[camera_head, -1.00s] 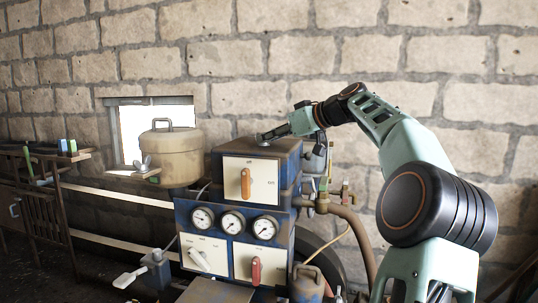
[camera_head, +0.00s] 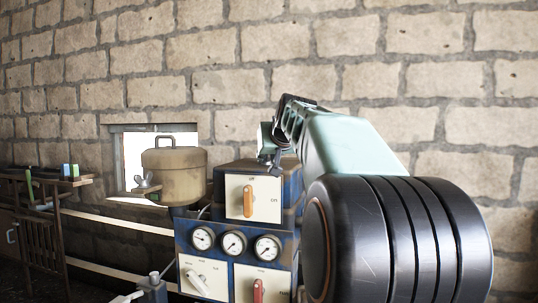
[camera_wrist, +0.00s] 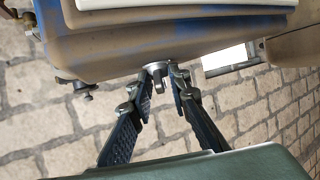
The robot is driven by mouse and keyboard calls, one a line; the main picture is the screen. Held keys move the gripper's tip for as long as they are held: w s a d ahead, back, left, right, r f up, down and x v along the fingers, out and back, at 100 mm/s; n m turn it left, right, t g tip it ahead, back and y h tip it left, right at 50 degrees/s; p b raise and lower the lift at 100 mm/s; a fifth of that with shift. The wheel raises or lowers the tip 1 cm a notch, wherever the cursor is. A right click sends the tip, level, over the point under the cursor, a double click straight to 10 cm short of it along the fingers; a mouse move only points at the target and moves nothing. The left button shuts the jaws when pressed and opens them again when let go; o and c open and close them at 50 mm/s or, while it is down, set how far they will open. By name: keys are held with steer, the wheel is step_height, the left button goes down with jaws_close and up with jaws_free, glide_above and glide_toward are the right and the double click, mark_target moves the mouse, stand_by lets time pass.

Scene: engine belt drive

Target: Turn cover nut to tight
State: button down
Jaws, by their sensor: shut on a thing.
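A small grey metal nut with lugs (camera_wrist: 155,70) sits on a face of the worn blue-painted box in the wrist view, which appears tilted. My gripper (camera_wrist: 161,82) has its two ridged fingers on either side of the nut and is shut on it. In the head view, my gripper (camera_head: 272,152) is at the top of the blue box (camera_head: 290,190), above the panel with the orange switch handle (camera_head: 248,198). The nut's turned angle or tightness cannot be told.
Several gauges (camera_head: 234,243) sit below the switch panel. A brick wall (camera_head: 420,50) is close behind. My arm hides the right side of the equipment.

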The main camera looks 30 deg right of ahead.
steer(key=shift+w+a+m+g+h+p, duration=0.1)
steer(key=shift+a+m+g+h+p, duration=0.2)
steer(key=shift+m+h, duration=0.35)
steer(key=shift+w+a+m+g+h+p, duration=0.1)
steer(key=shift+m+g+h+p, duration=0.15)
steer(key=shift+m+g+h, duration=0.25)
steer(key=shift+f+m+g+h+b, duration=0.2)
steer(key=shift+m+g+h+b, duration=0.35)
steer(key=shift+m+g+h, duration=0.55)
steer(key=shift+m+h, duration=0.55)
steer(key=shift+m, duration=0.1)
steer(key=c, duration=1.8)
jaws_free()
steer(key=shift+r, duration=0.1)
steer(key=shift+r, duration=0.1)
steer(key=shift+s+a+r, duration=0.15)
steer(key=shift+s+a, duration=0.05)
steer(key=shift+a, duration=0.1)
steer(key=v, duration=1.1)
steer(key=shift+a, duration=0.1)
